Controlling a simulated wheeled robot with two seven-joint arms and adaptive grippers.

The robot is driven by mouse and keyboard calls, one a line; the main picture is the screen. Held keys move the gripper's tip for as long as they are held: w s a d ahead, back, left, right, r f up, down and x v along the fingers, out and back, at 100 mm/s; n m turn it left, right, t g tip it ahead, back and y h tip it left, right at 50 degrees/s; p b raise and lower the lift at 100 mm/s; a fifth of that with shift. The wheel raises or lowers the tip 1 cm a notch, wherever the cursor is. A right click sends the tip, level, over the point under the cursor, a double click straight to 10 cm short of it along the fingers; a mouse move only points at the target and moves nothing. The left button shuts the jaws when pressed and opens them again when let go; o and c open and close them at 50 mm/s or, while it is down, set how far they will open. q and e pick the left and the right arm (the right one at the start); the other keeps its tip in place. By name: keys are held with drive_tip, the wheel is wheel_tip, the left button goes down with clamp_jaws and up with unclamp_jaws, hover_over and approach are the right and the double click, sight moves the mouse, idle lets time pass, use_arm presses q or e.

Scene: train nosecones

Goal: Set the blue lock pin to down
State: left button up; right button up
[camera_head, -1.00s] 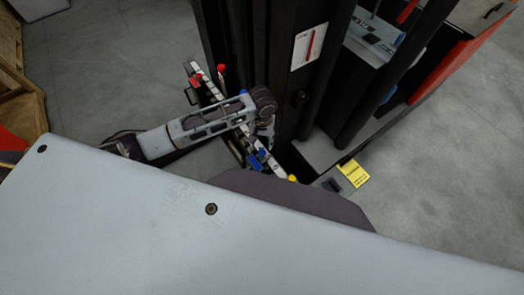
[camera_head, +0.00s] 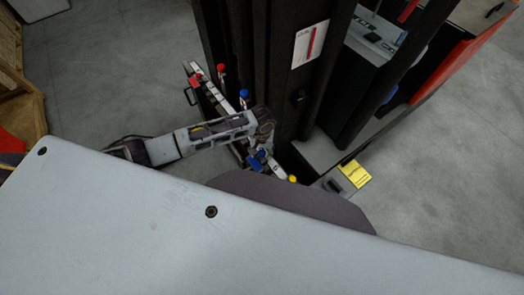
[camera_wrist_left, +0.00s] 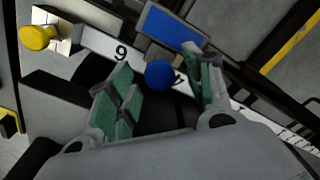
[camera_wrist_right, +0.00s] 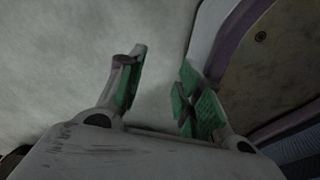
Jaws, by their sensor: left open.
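In the left wrist view a round blue knob (camera_wrist_left: 160,75) lies between the two green-padded fingers of my left gripper (camera_wrist_left: 163,66), which is open. I see gaps beside the knob, but cannot tell depth. A blue rectangular piece (camera_wrist_left: 172,28) lies just beyond it on the numbered white rail (camera_wrist_left: 101,44). In the head view my left gripper (camera_head: 262,147) points down at the rail beside blue parts (camera_head: 256,162). A blue-topped pin (camera_head: 244,97) stands farther along; I cannot tell whether it is the same knob. My right gripper (camera_wrist_right: 164,62) is open and empty.
A yellow knob (camera_wrist_left: 38,37) is at the near rail end. A red-topped pin (camera_head: 221,72) and red block (camera_head: 195,82) are at the far end. A tall black frame (camera_head: 285,75) stands close on the right. Grey floor (camera_head: 110,70) is clear at the left.

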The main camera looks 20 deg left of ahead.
use_arm(q)
drive_tip(key=shift+c, duration=0.7)
drive_tip(key=c, duration=0.7)
drive_tip(key=shift+c, duration=1.4)
clamp_jaws()
drive_tip(key=shift+f, duration=1.65)
drive_tip(key=shift+s, duration=0.1)
drive_tip(key=o, duration=0.6)
unclamp_jaws()
drive_tip(key=o, duration=0.5)
drive_tip(key=shift+f, duration=0.1)
drive_tip(key=shift+r, duration=1.2)
wheel_tip(320, 180, up, 10)
drive_tip(key=shift+f, duration=0.1)
use_arm(e)
drive_tip(key=shift+s+d, duration=0.2)
drive_tip(key=shift+d, duration=0.45)
